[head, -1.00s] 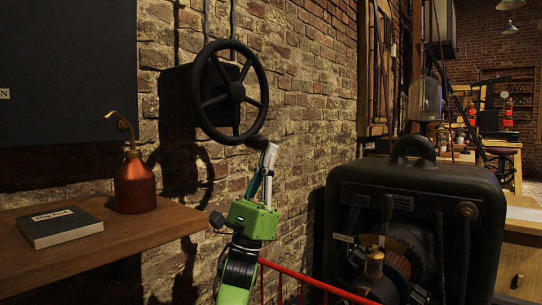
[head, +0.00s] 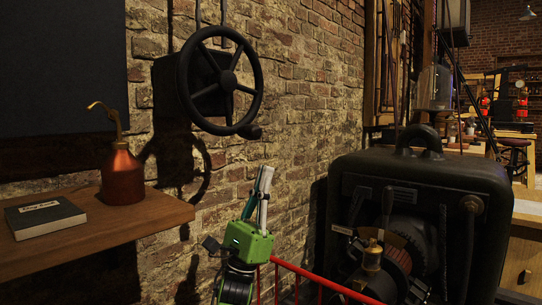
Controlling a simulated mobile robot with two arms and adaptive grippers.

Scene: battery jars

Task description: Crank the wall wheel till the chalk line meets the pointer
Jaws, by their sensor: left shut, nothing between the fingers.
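The black spoked wall wheel (head: 181,85) is mounted on a dark box (head: 190,88) on the brick wall, left of centre in the head view. Its crank knob (head: 252,132) sits at the lower right of the rim. My left gripper (head: 265,170), green-bodied with one teal and one pale finger, points up below the knob. The fingers are together and empty, with a gap to the knob. I cannot make out a chalk line or a pointer. My right gripper is not in view.
A wooden shelf (head: 110,233) at left holds a copper oil can (head: 122,178) and a dark book (head: 44,218). A large black machine (head: 440,170) stands at right. A red rail (head: 325,281) runs beside my left arm at the bottom.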

